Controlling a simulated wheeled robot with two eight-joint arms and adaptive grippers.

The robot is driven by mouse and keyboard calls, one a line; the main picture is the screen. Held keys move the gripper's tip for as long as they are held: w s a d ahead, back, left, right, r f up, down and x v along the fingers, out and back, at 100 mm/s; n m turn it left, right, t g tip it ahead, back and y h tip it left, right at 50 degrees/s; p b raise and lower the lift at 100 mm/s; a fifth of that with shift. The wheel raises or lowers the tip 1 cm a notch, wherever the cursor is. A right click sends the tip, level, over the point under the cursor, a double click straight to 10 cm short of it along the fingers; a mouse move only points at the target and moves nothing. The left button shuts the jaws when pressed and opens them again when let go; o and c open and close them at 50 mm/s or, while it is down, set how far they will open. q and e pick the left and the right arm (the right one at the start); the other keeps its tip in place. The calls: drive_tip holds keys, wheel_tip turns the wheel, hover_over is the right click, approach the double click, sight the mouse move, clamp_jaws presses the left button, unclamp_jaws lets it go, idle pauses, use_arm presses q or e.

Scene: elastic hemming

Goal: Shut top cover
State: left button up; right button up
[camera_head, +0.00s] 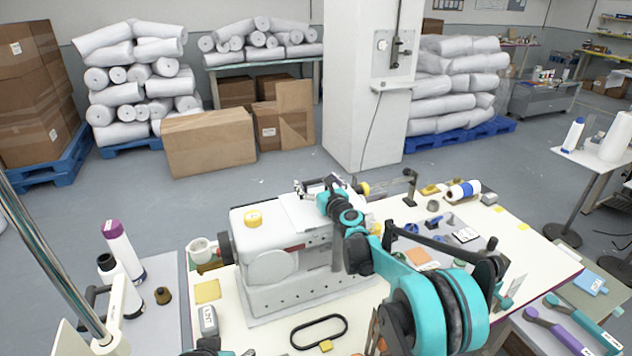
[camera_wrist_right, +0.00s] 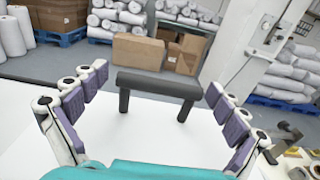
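The white sewing machine (camera_head: 272,268) stands on the cream worktable. Its top cover (camera_head: 300,212) is a pale panel at the upper right of the machine; I cannot tell how far it is open. My right gripper (camera_head: 322,187) is over this panel, partly hidden by its own arm. In the right wrist view the gripper (camera_wrist_right: 158,112) is open, its purple-padded fingers wide apart. A black bar handle (camera_wrist_right: 158,84) on two legs stands on a white surface between and beyond the fingers, not gripped. A dark part at the bottom edge, seemingly my left gripper (camera_head: 208,346), is mostly cut off.

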drive_tip(key=v, duration=1.1)
drive_tip(key=shift+s+d, duration=0.15)
drive_tip(key=shift+s, duration=0.35)
drive_tip(key=shift+s, duration=0.1)
drive_tip(key=s+d+n+g, duration=0.2)
drive_tip(key=s+n+g, duration=0.3)
drive_tip(key=s+n, duration=1.3)
drive_tip(key=s+d+f+n+g+h, duration=0.2)
drive_tip(key=s+d+f+n, duration=0.3)
drive_tip(key=s, duration=0.5)
drive_tip(key=s+d+f+n+g+h, duration=0.1)
drive_tip(key=s+d+f+n+h, duration=0.3)
drive_tip(key=s+n, duration=0.4)
drive_tip(key=s+d+f, duration=0.1)
drive_tip(key=s+d, duration=0.1)
drive_tip(key=s, duration=0.1)
drive_tip(key=shift+s+d+g+h, duration=0.3)
drive_tip(key=shift+d+g+h, duration=0.05)
drive_tip(key=shift+g+h, duration=0.05)
